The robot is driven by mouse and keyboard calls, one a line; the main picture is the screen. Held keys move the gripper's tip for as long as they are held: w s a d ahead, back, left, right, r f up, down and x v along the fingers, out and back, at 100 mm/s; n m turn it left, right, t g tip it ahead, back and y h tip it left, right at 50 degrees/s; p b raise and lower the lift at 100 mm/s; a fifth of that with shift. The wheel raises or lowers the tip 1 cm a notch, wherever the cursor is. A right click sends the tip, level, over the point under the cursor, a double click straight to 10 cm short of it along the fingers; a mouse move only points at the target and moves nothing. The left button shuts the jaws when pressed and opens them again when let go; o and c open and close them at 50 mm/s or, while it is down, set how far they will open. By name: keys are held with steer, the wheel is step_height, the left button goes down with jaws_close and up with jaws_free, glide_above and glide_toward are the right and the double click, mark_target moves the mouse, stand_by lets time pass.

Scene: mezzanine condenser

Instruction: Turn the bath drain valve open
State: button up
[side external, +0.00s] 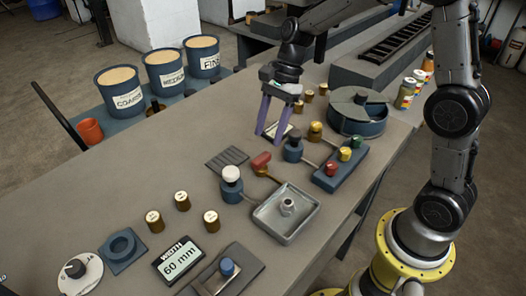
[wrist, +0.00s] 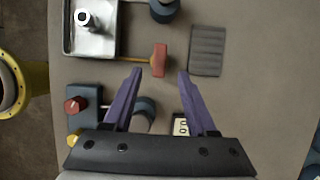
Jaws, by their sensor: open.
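The drain valve shows as a red-orange handle (side external: 261,163) on a thin yellow pipe, which leads to the square metal bath tray (side external: 308,212) with a nut-like fitting inside. In the wrist view the red handle (wrist: 159,60) lies just beyond the gap between my fingertips, its long side across the pipe, and the tray (wrist: 111,40) is at upper left. My gripper (side external: 268,138) has two purple fingers, spread apart and empty, pointing down above the bench on the far side of the handle. My gripper (wrist: 160,72) appears not to touch the handle.
A white-topped blue knob (side external: 231,180) stands left of the handle, and a dark-topped one (side external: 293,146) stands close to my fingers. A blue block with coloured knobs (side external: 340,168) is at right. A ribbed grey pad (side external: 227,158) lies flat nearby.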

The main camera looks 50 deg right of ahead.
mark_target(262, 157)
steer(key=x, duration=0.6)
steer(key=shift+f, duration=0.15)
jaws_close()
